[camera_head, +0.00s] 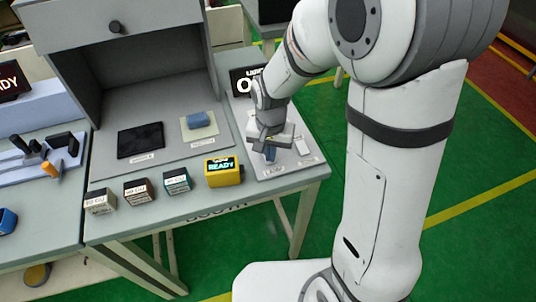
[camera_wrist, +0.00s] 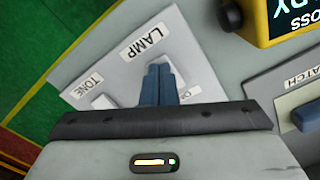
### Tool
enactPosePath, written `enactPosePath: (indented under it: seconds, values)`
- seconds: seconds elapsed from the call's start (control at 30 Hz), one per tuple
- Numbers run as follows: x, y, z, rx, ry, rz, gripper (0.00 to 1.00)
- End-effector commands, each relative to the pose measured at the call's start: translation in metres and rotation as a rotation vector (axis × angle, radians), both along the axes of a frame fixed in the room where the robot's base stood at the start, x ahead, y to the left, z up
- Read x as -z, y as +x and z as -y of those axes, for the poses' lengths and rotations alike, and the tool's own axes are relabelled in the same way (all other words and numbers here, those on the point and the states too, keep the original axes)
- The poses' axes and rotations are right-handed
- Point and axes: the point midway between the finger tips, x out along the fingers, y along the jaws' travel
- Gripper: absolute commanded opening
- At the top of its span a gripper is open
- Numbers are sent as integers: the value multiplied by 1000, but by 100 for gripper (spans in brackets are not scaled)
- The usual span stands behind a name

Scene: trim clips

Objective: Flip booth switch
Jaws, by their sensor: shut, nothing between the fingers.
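The grey-white switch panel (camera_head: 290,166) lies at the right end of the booth table. In the wrist view the panel (camera_wrist: 142,73) carries the labels LAMP (camera_wrist: 145,42) and TONE (camera_wrist: 91,84). A white rocker (camera_wrist: 104,102) sits by TONE, and it shows in the head view (camera_head: 302,146). My gripper (camera_head: 270,154) is over the panel with its blue fingers shut and empty. In the wrist view the fingertips (camera_wrist: 158,68) are close below LAMP and hide most of the switch there. I cannot tell whether they touch it.
A display (camera_head: 243,83) behind the panel is partly hidden by my arm. The yellow gloss meter (camera_head: 224,172) stands left of the panel, near several small labelled blocks. The grey booth (camera_head: 95,70) holds a dark plate (camera_head: 140,141) and a blue block (camera_head: 198,119).

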Motion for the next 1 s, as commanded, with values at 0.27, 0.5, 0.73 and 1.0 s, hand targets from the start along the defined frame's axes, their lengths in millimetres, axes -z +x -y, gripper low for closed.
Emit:
enactPosePath:
  seconds: [0.27, 0.5, 0.73, 1.0]
  values:
    - [-19, 0, 0, 1, -1, -1, 0]
    - [-39, 0, 0, 1, 0, 0, 0]
    - [-57, 0, 0, 1, 0, 0, 0]
    - [-70, 0, 0, 1, -1, -1, 0]
